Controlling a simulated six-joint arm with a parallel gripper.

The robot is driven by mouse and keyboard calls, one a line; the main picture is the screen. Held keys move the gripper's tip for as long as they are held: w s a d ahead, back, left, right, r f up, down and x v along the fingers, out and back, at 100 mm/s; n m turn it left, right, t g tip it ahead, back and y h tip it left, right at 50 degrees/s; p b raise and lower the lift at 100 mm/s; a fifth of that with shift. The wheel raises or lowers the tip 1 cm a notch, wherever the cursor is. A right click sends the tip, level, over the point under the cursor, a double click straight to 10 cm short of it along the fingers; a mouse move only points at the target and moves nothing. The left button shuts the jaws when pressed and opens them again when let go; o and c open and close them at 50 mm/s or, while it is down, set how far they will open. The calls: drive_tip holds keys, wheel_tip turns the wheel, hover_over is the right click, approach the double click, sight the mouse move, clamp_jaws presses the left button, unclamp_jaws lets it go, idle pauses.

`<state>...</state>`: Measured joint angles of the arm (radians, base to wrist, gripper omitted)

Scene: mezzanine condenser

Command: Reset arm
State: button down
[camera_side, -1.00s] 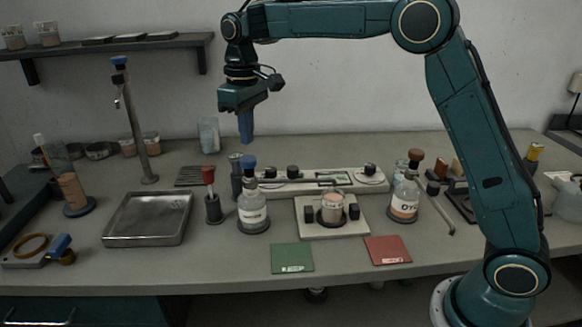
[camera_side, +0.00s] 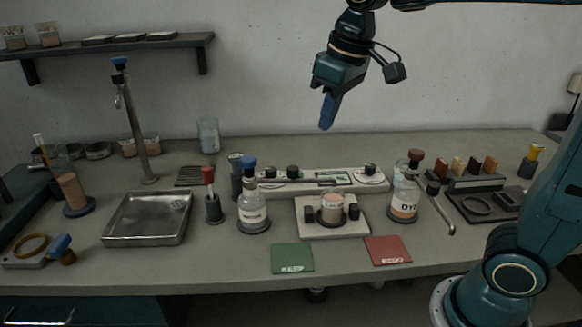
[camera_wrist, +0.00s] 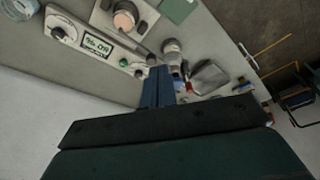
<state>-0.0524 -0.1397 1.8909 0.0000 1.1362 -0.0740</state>
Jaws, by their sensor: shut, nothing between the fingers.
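My gripper (camera_side: 328,112) is in the air well above the back of the bench, in front of the wall. Its blue fingers are shut with nothing between them and point down, slightly tilted. The shut fingers also show in the wrist view (camera_wrist: 158,88). Below it stands the long white control panel (camera_side: 318,182) with knobs and a small display. In front of the panel, a beaker with pinkish contents (camera_side: 332,208) sits on a pale square base (camera_side: 345,230). My gripper touches none of these.
A bottle with a blue stopper (camera_side: 252,212) and a bottle marked DYE (camera_side: 404,197) flank the base. A green mat (camera_side: 292,258) and a red mat (camera_side: 388,250) lie at the front. A metal tray (camera_side: 147,218), a tall tap (camera_side: 137,125) and a wall shelf (camera_side: 110,46) are at left.

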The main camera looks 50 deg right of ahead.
drive_tip(key=s+d+f+t, duration=0.1)
drive_tip(key=s+f, duration=0.2)
drive_tip(key=s, duration=0.5)
drive_tip(key=s+f+m+t, duration=0.1)
drive_tip(key=s+f, duration=0.2)
drive_tip(key=s, duration=0.5)
drive_tip(key=shift+d+t, duration=0.3)
drive_tip(key=shift+d, duration=0.1)
drive_tip(key=shift+s+f, duration=0.1)
